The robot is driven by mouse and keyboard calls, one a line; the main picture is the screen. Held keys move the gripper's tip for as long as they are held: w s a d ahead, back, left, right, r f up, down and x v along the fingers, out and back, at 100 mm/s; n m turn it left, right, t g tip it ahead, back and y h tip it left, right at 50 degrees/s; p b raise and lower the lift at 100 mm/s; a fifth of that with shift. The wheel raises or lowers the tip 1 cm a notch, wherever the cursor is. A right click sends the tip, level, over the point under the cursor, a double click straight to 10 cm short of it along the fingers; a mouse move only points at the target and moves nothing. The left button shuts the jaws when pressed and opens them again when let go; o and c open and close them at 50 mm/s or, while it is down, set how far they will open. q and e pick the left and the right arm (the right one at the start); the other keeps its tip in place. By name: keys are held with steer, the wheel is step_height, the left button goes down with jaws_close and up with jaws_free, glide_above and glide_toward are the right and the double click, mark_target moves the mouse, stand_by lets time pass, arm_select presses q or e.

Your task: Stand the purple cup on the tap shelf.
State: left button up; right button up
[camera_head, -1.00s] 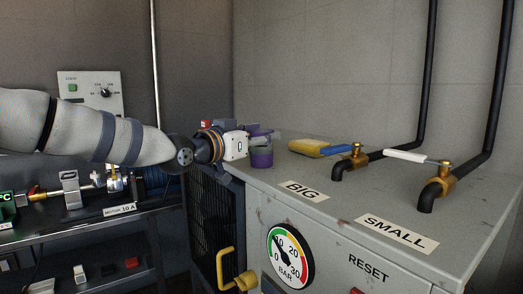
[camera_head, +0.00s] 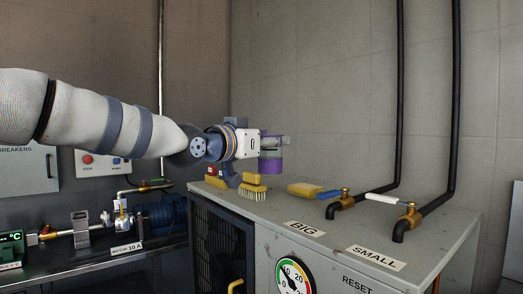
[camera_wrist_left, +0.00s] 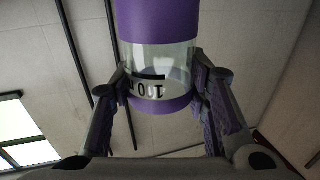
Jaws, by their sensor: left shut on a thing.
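The purple cup (camera_head: 270,164) has purple bands and a clear middle with "100" on it, which reads upside down in the left wrist view (camera_wrist_left: 160,103). My left gripper (camera_head: 272,145) is shut on the cup, with a finger on each side of it in the left wrist view (camera_wrist_left: 152,88). The cup hangs above the back left part of the grey shelf top (camera_head: 300,207), apart from it. A brass tap (camera_head: 345,199) at the BIG label and another (camera_head: 411,216) at the SMALL label stand on this top. My right gripper is not in view.
A yellow brush (camera_head: 252,188) stands on the top just below the cup and gripper. Black pipes (camera_head: 400,90) rise behind the taps.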

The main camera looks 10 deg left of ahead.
arm_select(q)
steer(key=shift+s+f, duration=0.15)
steer(key=shift+s, duration=0.05)
steer(key=s+a+f+m+g+h, duration=0.1)
steer(key=s+a+f, duration=0.1)
steer(key=f, duration=0.6)
steer(key=s+a+f+h, duration=0.1)
steer(key=s+a+f, duration=0.1)
steer(key=f, duration=0.6)
steer(key=s+a+f+m+g+h, duration=0.1)
steer(key=s+a+f, duration=0.15)
steer(key=f, duration=0.55)
steer(key=s+d+f+m+g+h, duration=0.1)
steer(key=s+f+m+g+h, duration=0.1)
steer(key=s+f, duration=0.4)
steer(key=s+d+f+m+g+h, duration=0.1)
steer(key=s+f, duration=0.5)
steer(key=s, duration=0.8)
steer(key=shift+s+d+m+g+h, duration=0.3)
steer(key=shift+d+m+g+h, duration=0.15)
steer(key=shift+m+h, duration=0.3)
